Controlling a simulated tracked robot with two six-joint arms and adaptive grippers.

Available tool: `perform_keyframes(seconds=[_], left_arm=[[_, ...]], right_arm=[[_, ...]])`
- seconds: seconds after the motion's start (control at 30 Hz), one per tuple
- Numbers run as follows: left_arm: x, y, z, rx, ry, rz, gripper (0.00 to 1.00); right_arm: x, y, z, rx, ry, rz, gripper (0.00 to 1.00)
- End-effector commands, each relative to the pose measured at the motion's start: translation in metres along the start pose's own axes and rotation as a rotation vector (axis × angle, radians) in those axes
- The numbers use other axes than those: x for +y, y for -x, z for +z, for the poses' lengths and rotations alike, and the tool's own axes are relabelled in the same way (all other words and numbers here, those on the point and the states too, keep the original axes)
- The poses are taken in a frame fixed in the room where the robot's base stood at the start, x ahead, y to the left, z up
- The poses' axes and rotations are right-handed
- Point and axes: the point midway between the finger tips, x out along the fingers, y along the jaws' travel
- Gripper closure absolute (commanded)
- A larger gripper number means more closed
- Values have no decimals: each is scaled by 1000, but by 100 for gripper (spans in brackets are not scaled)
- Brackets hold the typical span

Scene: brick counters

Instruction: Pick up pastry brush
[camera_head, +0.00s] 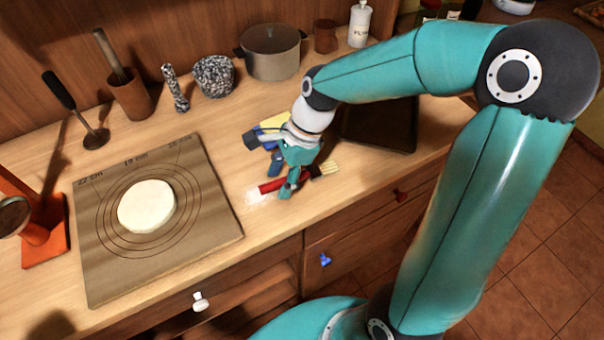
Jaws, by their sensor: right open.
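The pastry brush (270,186) has a red handle and pale bristles and lies on the wooden counter, right of the pastry mat. Its bristle end points right. My right gripper (287,178) is over the brush, pointing down, its fingers open around or just above the handle. The fingers cover part of the handle, and I cannot tell whether they touch it. My left gripper is not in view.
A pastry mat (105,270) with a round of dough (147,206) lies to the left. A dark tray (378,138) is right of the gripper. A pot (271,55), a mortar (213,76) and a wooden container (131,93) stand along the back. The counter's front edge is close to the brush.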

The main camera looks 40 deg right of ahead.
Motion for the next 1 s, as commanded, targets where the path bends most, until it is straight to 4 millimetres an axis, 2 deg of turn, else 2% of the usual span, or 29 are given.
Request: perform_keyframes(seconds=[0.23,0.53,1.0], left_arm=[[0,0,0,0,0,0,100],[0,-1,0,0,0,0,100],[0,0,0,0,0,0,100]], right_arm=[[0,-2,-1,0,0,1,50],[0,-3,-1,1,0,1,100],[0,2,0,1,0,-1,100]])
